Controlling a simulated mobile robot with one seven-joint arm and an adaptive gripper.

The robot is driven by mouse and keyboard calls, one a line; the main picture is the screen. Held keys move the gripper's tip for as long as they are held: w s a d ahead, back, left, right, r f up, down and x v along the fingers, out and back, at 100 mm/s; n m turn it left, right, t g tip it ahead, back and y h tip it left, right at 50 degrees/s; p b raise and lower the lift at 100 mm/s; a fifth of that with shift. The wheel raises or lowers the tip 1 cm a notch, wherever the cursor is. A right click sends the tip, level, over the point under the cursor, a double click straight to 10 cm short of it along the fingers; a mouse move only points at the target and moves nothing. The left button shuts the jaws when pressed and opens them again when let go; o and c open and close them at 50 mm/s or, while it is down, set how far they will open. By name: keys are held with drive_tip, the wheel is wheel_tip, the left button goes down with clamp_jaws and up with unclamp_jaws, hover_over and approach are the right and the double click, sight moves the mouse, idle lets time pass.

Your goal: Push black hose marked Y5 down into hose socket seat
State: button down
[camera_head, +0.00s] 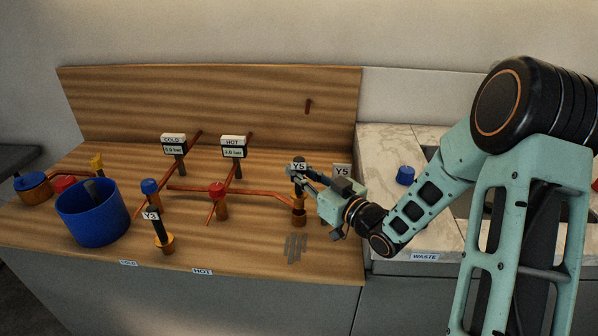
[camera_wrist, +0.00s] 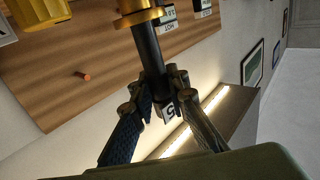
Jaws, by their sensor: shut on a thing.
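The black hose marked Y5 (camera_head: 297,178) stands roughly upright above an orange-brown socket (camera_head: 299,214) on the wooden counter. My gripper (camera_head: 304,183) reaches in from the right and is shut on the hose near its Y5 label. In the wrist view, my gripper's fingers (camera_wrist: 157,88) close on the black hose (camera_wrist: 147,48), with the label (camera_wrist: 168,108) partly hidden between them. The hose's far end meets a yellow socket collar (camera_wrist: 138,18) at the top of that view. I cannot tell how deep the hose sits.
A second black hose marked Y3 (camera_head: 158,228) stands in its own socket at left. Copper pipes (camera_head: 190,189) run behind, with COLD (camera_head: 173,139) and HOT (camera_head: 233,142) meters. A blue bucket (camera_head: 92,218) stands far left. Grey strips (camera_head: 295,248) lie in front of the Y5 socket.

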sight(298, 191)
drive_tip(key=shift+f+b, duration=0.85)
drive_tip(key=shift+f, duration=0.15)
drive_tip(key=shift+s+f, duration=0.1)
drive_tip(key=shift+f, duration=0.05)
drive_tip(key=shift+s+d+f+b, duration=0.1)
drive_tip(key=shift+s+f+b, duration=0.15)
drive_tip(key=shift+f+b, duration=0.4)
drive_tip(key=shift+s+f+b, duration=0.2)
drive_tip(key=shift+f+b, duration=0.3)
drive_tip(key=shift+b, duration=0.15)
drive_tip(key=shift+s+f+b, duration=0.25)
drive_tip(key=shift+f+b, duration=0.25)
drive_tip(key=shift+b, duration=0.25)
drive_tip(key=shift+r, duration=0.25)
drive_tip(key=shift+w+r+p, duration=0.35)
drive_tip(key=shift+r+p, duration=0.3)
drive_tip(key=shift+p, duration=0.05)
drive_tip(key=shift+w+r+p, duration=0.35)
drive_tip(key=shift+r+p, duration=0.25)
drive_tip(key=shift+p, duration=0.1)
drive_tip(key=shift+w+r, duration=0.1)
drive_tip(key=shift+r, duration=0.2)
drive_tip(key=shift+r, duration=0.1)
idle(0.4)
